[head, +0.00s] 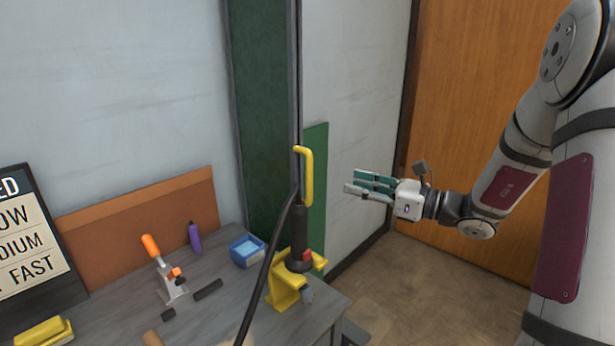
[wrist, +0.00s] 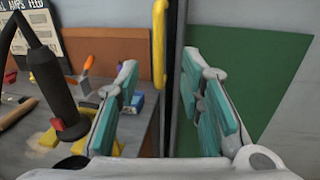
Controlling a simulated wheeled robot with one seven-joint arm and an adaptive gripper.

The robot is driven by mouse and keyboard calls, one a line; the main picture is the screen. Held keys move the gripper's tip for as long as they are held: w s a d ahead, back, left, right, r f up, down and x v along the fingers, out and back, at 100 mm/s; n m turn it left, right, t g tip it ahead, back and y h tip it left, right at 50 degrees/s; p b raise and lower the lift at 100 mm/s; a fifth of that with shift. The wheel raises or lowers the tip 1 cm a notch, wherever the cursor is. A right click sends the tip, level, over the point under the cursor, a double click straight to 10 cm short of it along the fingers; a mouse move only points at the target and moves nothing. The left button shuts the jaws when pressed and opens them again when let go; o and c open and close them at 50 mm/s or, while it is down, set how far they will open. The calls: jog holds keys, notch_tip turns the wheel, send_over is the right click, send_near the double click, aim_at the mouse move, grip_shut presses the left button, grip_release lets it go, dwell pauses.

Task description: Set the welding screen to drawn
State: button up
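The welding screen (head: 262,110) is a dark green upright panel behind the bench, with a dark edge post on its right side. A yellow handle (head: 308,175) stands out from that edge; it also shows in the wrist view (wrist: 159,45), at top centre. My gripper (head: 356,181) is open and empty, to the right of the handle and apart from it in the head view. In the wrist view, its teal-padded fingers (wrist: 160,80) stand either side of the handle's line, with the handle beyond them.
A flat green panel (head: 317,200) is on the wall right of the screen edge. The bench (head: 215,312) holds a black torch (head: 299,230) in a yellow stand (head: 286,290), a blue box (head: 247,251) and several tools. Open floor (head: 430,300) lies below my gripper, before a wooden door (head: 480,130).

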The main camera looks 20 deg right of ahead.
jog(key=b, duration=0.1)
send_over(309, 199)
jog(key=shift+w+d, duration=0.15)
jog(key=shift+w, duration=0.3)
jog(key=shift+c, duration=0.4)
grip_shut()
